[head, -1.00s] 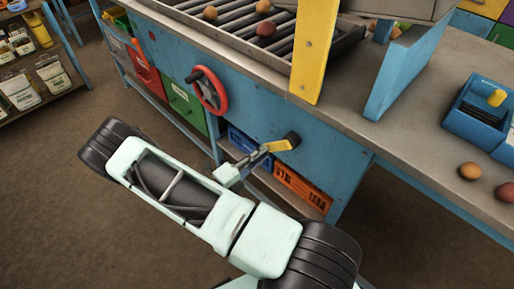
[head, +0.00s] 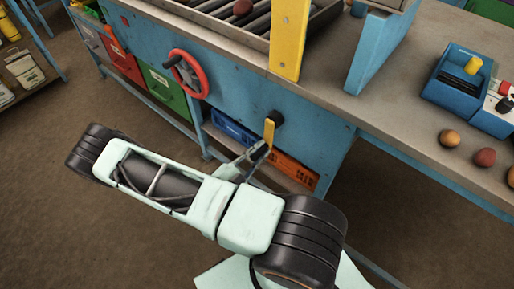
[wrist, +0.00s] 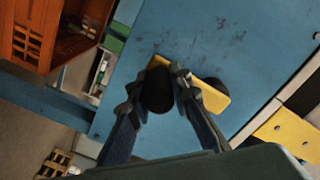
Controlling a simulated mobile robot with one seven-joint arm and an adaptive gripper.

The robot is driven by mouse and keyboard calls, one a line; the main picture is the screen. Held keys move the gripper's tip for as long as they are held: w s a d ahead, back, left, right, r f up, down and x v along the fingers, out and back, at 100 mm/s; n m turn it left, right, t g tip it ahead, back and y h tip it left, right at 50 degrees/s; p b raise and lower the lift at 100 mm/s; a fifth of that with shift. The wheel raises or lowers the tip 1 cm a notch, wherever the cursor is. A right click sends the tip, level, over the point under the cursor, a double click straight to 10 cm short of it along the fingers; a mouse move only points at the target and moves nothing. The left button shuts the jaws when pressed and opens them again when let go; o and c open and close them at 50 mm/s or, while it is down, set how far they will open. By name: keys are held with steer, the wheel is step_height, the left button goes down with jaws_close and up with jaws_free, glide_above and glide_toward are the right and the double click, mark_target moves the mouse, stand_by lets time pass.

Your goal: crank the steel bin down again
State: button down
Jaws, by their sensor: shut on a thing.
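The crank is a yellow arm (head: 269,132) on a dark hub (head: 277,117) on the blue front panel of the bench. It points almost straight down in the head view. In the wrist view its yellow arm (wrist: 212,98) runs behind my fingers to a black knob (wrist: 157,90). My gripper (wrist: 160,82) is shut on this knob, one finger on each side. In the head view my gripper (head: 262,152) is small and partly hidden at the crank's lower end. A grey metal body (head: 392,3) at the top edge may be the steel bin; it is mostly cut off.
A red handwheel (head: 188,74) sticks out of the panel left of the crank. Orange (head: 292,172) and blue (head: 232,127) crates stand below. A blue box (head: 459,80) and several round fruits or roots lie on the bench top. Brown floor in front is clear.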

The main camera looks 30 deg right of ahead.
steer(key=shift+s+f, duration=0.25)
steer(key=shift+s, duration=0.15)
steer(key=c, duration=2)
jaws_free()
steer(key=shift+o, duration=1.3)
steer(key=shift+w+r, duration=0.1)
steer(key=shift+r, duration=0.05)
steer(key=v, duration=1.2)
steer(key=shift+r, duration=0.1)
